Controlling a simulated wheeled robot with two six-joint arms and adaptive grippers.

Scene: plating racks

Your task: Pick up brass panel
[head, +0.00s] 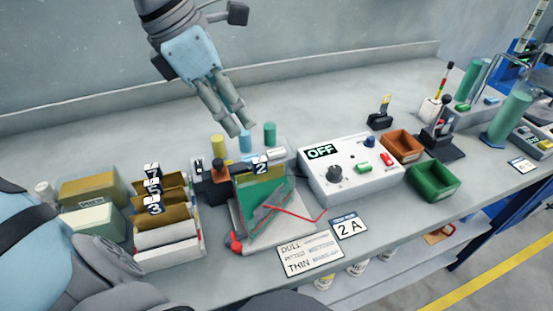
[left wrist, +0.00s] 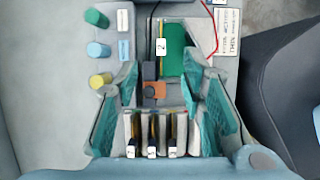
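Brass-coloured panels tagged 7 (head: 178,181), 5 (head: 176,197) and 3 (head: 178,214) stand upright in a pale slotted rack (head: 172,258) at the left of the bench. In the left wrist view their narrow top edges, with white tags (left wrist: 152,152), show near the bottom between the fingers. My left gripper (head: 239,128) is above the back of the bench, apart from the panels. The left wrist view shows its two teal-padded fingers (left wrist: 153,85) spread wide with nothing held. My right gripper is not in either view.
A green panel tagged 2 (head: 262,192) stands on a grey fixture with a red wire (head: 300,215), right of the rack. Coloured cylinders (head: 270,133) stand behind. A white control box (head: 350,170) reading OFF and orange (head: 402,145) and green (head: 433,181) bins are farther right.

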